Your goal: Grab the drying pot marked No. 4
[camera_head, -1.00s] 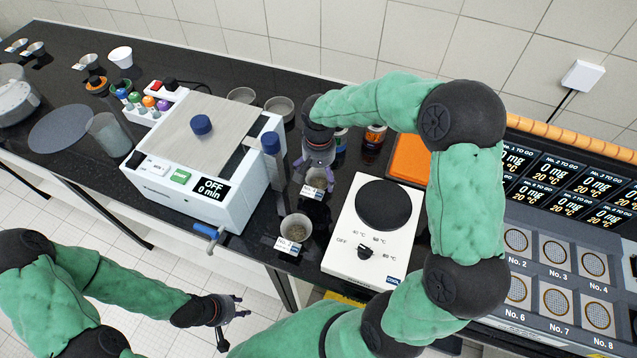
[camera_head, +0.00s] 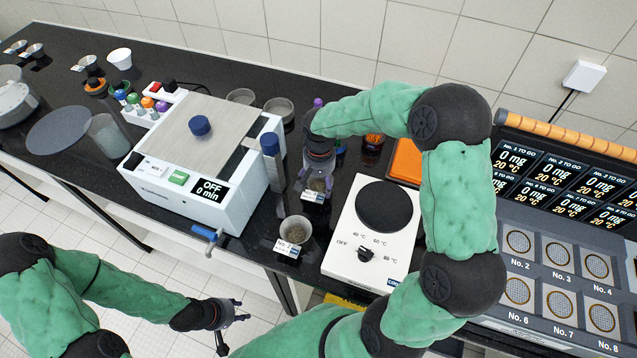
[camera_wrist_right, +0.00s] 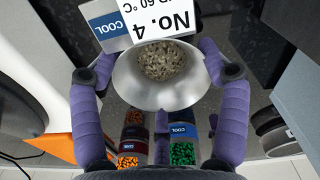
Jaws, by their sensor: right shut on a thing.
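The drying pot marked No. 4 (camera_wrist_right: 160,92) is a small metal bowl with grey-brown grains in it and a white and blue tag reading No. 4. It also shows in the head view (camera_head: 319,186), partly covered by my gripper. My right gripper (camera_head: 316,182) has its purple fingers on either side of the pot. In the right wrist view the fingers (camera_wrist_right: 160,80) are shut on its rim. I cannot tell whether the pot is clear of the bench. My left gripper (camera_head: 232,318) is in front of the bench, away from the pots; its fingers appear apart and empty.
Another tagged pot (camera_head: 296,231) stands just in front of the right gripper. The white hot plate (camera_head: 350,225) is close on the right, the white shaker box (camera_head: 200,175) on the left. Jars with orange (camera_wrist_right: 131,150) and green (camera_wrist_right: 183,152) contents stand close by.

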